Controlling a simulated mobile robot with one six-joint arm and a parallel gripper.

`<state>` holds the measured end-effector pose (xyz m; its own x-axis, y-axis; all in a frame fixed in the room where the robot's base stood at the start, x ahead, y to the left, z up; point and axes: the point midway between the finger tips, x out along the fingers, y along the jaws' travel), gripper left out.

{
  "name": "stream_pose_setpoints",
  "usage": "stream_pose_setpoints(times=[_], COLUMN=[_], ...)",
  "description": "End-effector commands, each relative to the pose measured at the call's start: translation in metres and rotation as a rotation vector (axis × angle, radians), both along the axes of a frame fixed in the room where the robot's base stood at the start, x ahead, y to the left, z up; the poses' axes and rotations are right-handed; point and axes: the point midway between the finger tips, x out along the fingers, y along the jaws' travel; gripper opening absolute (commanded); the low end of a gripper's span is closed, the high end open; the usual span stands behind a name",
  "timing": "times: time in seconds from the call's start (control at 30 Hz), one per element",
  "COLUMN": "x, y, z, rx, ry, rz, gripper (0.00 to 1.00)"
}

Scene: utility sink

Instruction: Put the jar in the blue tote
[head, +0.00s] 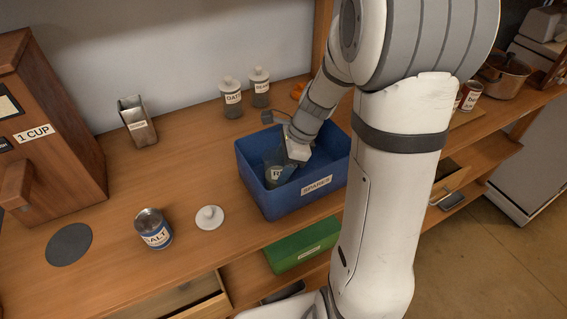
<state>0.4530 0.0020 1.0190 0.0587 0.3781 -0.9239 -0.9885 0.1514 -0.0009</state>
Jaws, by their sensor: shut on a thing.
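A blue tote (262,200) with a white label on its front stands on the wooden counter, left of my arm. My gripper (284,170) reaches down into the tote and is shut on a jar. The jar (274,174) is greyish and clear with a white label, of which an "R" shows. It is inside the tote's walls, near the left side. My gripper and the front wall hide part of it, and I cannot tell whether it touches the tote's floor.
A white lid (209,217) and a salt can (153,229) are at the front left. Two lidded jars (232,98) (260,88) and a metal holder (137,122) stand behind. A wooden dispenser (50,130) is at far left. A green bin (300,246) sits below the counter.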

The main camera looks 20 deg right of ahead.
Motion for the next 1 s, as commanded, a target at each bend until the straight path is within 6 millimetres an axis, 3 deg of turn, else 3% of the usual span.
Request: stream_pose_setpoints(times=[0.1,0.13,0.37,0.73,1.0], x=[0.0,0.0,0.0,0.001,-0.002], y=[0.0,0.0,0.0,-0.003,-0.023], z=[-0.004,-0.004,-0.003,0.005,0.054], rx=[0.0,0.0,0.0,0.0,-0.001], ry=[0.0,0.0,0.0,-0.003,-0.007], rz=[-0.001,-0.001,-0.001,-0.002,-0.005], gripper=[0.28,0.6,0.79,0.8,0.8])
